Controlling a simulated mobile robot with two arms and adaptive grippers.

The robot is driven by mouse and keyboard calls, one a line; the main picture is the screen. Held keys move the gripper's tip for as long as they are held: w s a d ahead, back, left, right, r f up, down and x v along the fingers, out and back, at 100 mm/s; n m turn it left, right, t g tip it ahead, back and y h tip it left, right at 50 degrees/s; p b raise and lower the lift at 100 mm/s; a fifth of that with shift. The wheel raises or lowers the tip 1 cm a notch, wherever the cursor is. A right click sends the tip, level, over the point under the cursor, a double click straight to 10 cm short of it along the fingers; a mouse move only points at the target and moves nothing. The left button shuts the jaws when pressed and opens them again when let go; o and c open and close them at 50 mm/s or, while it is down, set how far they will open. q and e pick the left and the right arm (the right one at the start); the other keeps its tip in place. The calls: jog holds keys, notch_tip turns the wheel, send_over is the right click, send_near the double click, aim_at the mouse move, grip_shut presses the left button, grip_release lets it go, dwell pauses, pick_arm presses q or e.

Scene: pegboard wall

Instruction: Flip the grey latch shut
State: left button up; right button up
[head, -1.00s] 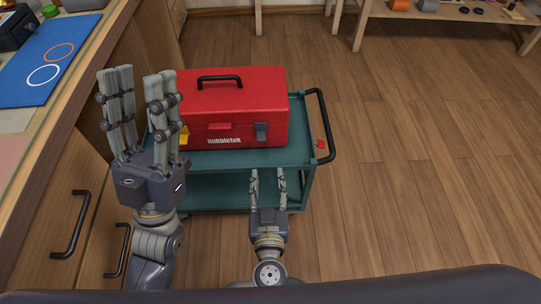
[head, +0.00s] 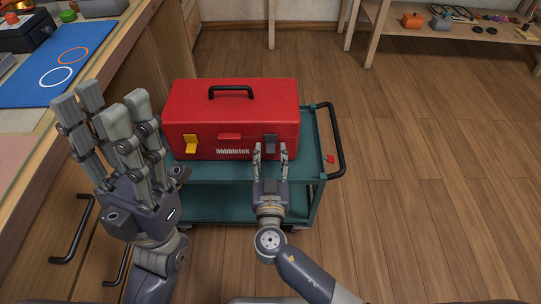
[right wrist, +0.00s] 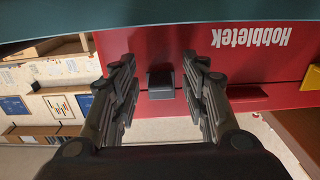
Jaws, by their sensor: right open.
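The grey latch (head: 270,141) is on the front of the red toolbox (head: 225,115), right of the toolbox's name. In the right wrist view, which shows the box upside down, the grey latch (right wrist: 160,80) appears as a dark block between my fingers. I cannot tell for sure whether it is shut. My right gripper (head: 271,152) is open and empty, its fingertips close to the front of the box on either side of the latch; contact is not clear. My left gripper (head: 105,105) is open and empty, left of the toolbox near the counter.
The toolbox stands on a green cart (head: 240,193) with a black handle (head: 335,140). A yellow latch (head: 190,145) sticks out at the box's front left. A wooden counter (head: 25,135) runs along the left. The floor right of the cart is clear.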

jog(key=shift+c, duration=0.6)
grip_shut()
